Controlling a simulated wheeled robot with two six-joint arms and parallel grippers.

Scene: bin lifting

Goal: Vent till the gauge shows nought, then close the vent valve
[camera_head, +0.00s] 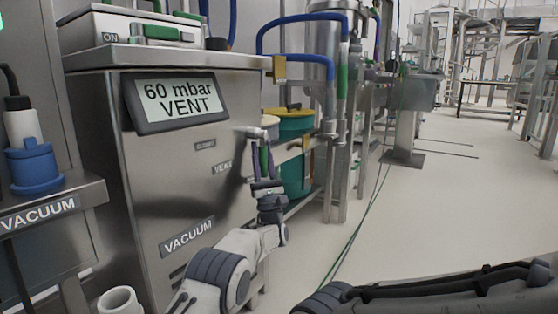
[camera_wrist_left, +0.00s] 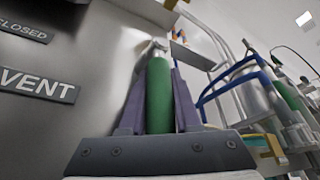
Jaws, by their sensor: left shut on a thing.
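The gauge display (camera_head: 177,98) on the steel cabinet reads "60 mbar VENT". The vent valve's green handle (camera_wrist_left: 159,98) points down from its pivot on the cabinet's right side. The VENT label (camera_head: 222,167) is beside the handle and the CLOSED label (camera_head: 205,146) is higher up; both also show in the left wrist view. My left gripper (camera_head: 262,163) is shut on the green handle, with a finger on each side of it. My right gripper is not in view.
A VACUUM shelf (camera_head: 85,198) with a blue-based fitting (camera_head: 32,165) stands at the left. A green drum (camera_head: 294,160) and steel pipework are behind the valve. Thin green lines cross the floor (camera_head: 440,215), which is otherwise open at the right.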

